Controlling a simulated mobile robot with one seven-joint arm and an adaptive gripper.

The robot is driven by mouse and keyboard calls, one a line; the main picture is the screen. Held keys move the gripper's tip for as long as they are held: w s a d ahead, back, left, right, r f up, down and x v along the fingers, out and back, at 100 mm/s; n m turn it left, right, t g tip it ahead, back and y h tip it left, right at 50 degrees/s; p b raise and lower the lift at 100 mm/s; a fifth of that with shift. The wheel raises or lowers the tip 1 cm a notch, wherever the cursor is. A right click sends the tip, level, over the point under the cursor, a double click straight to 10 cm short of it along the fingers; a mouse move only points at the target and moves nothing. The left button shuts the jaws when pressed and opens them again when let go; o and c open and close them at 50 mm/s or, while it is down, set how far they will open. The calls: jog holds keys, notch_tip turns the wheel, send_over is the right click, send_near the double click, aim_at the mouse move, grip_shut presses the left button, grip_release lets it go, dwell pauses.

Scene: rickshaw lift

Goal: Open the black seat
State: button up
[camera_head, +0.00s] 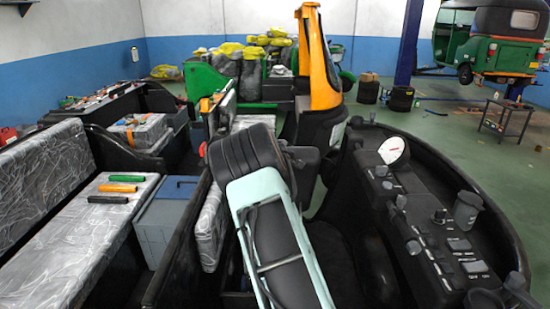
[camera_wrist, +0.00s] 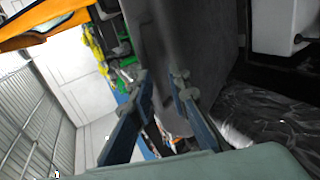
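In the wrist view, a seat surface with a crinkled dark cover (camera_wrist: 275,125) lies at the lower right. It may be the black seat, but I cannot tell for certain. My gripper (camera_wrist: 158,78) shows there with two blue-grey fingers apart. A grey upright panel (camera_wrist: 200,45) stands behind and between them; I cannot tell whether they touch it. In the head view, my pale green arm reaches forward and its gripper is hidden. Grey patterned seats (camera_head: 45,262) line the left side, and another patterned cushion (camera_head: 209,228) stands left of my arm.
Three small cylinders, green (camera_head: 126,178), orange (camera_head: 117,188) and dark (camera_head: 108,199), lie on the left bench. A grey-blue box (camera_head: 168,220) stands beside it. A black dashboard (camera_head: 415,215) is close on the right. An orange-and-black rickshaw part (camera_head: 318,75) rises ahead.

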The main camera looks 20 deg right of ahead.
jog(key=v, duration=0.8)
jog(key=shift+w+r, duration=0.1)
